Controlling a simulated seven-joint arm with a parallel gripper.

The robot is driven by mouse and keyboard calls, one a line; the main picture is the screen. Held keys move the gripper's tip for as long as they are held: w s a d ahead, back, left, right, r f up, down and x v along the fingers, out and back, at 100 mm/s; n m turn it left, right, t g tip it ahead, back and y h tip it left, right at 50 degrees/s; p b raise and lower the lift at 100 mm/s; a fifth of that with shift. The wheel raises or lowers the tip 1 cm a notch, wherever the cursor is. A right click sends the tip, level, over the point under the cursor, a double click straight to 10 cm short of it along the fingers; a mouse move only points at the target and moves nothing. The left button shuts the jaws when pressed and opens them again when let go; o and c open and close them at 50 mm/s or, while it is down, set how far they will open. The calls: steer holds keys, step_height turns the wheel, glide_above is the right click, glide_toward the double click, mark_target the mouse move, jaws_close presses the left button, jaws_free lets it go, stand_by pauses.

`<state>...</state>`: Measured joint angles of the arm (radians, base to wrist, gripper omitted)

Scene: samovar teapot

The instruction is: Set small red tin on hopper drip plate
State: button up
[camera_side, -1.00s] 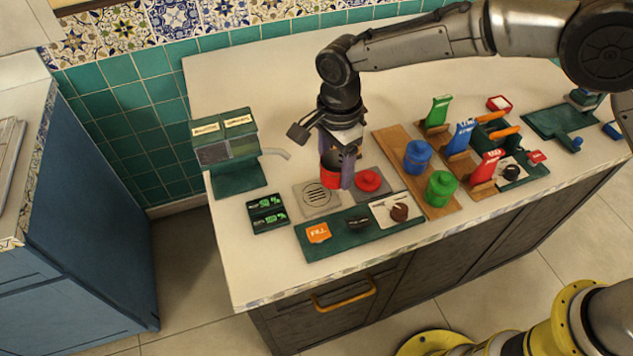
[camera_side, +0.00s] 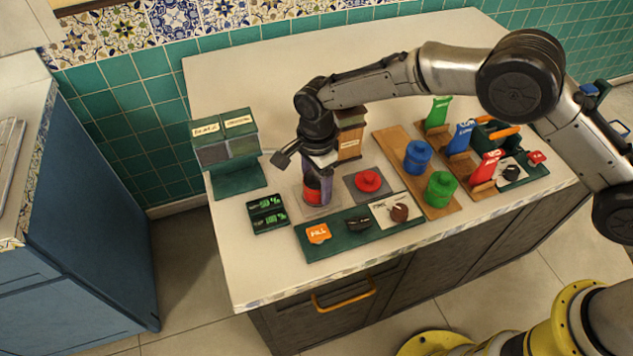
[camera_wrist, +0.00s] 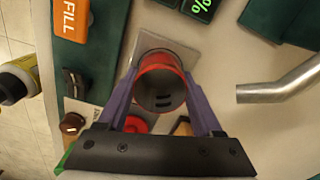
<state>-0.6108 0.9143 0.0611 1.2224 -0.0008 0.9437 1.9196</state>
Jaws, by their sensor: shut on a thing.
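The small red tin (camera_side: 313,197) is upright and open-topped, between the fingers of my gripper (camera_side: 317,186). In the wrist view the tin (camera_wrist: 160,70) shows its dark, empty-looking inside, with a purple finger of my gripper (camera_wrist: 161,92) on each side. The tin is over the grey square drip plate (camera_side: 333,207), which hides much of it in the side view; the plate (camera_wrist: 180,48) also shows around the tin in the wrist view. Whether the tin's base touches the plate is hard to tell. The green hopper (camera_side: 226,150) stands behind and left of the plate.
A red lid (camera_side: 368,181) lies on a grey square to the right.

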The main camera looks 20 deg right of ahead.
steer(key=shift+f, duration=0.1)
steer(key=o, duration=1.4)
steer(key=shift+c, duration=0.2)
step_height(320, 180, up, 12)
steer(key=shift+r, duration=0.2)
